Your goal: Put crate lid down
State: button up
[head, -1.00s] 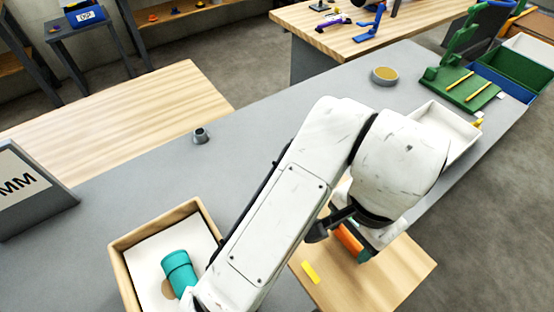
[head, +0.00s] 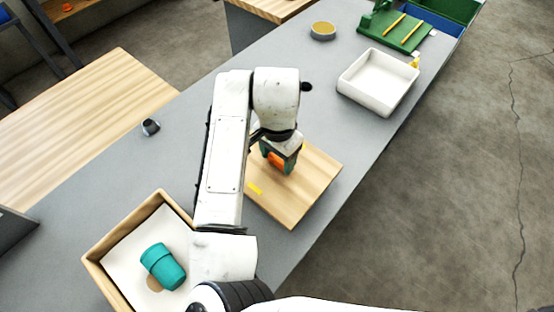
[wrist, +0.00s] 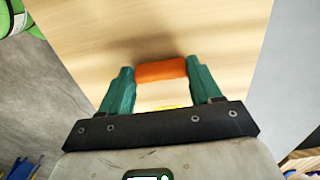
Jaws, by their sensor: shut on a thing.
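The crate lid (head: 305,190) is a flat light-wood board with an orange handle (head: 275,161) and a small yellow mark (head: 254,188). It is at the front edge of the grey bench, right of the open crate; I cannot tell whether it touches the bench. My gripper (head: 278,160) is shut on the orange handle. In the wrist view the green fingers of my gripper (wrist: 160,80) hold both ends of the handle (wrist: 161,70), with the lid (wrist: 170,35) filling the view behind. The wooden crate (head: 95,268) stands open at the lower left.
A teal cup-like part (head: 162,266) lies on the crate's white insert. A white tray (head: 378,82), a round tin (head: 322,31) and a green rack (head: 395,32) stand further right on the grey bench (head: 200,105). A small dark cylinder (head: 150,127) stands near the back edge.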

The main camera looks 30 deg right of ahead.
aim_at(277, 158)
jog(key=shift+w+f+p, duration=0.15)
jog(key=shift+f+p, duration=0.35)
jog(key=shift+f, duration=1.2)
jog(key=shift+f, duration=0.15)
jog(key=o, duration=1.4)
notch_tip(277, 158, up, 12)
jog(key=shift+r+b, duration=0.2)
jog(key=shift+b, duration=0.65)
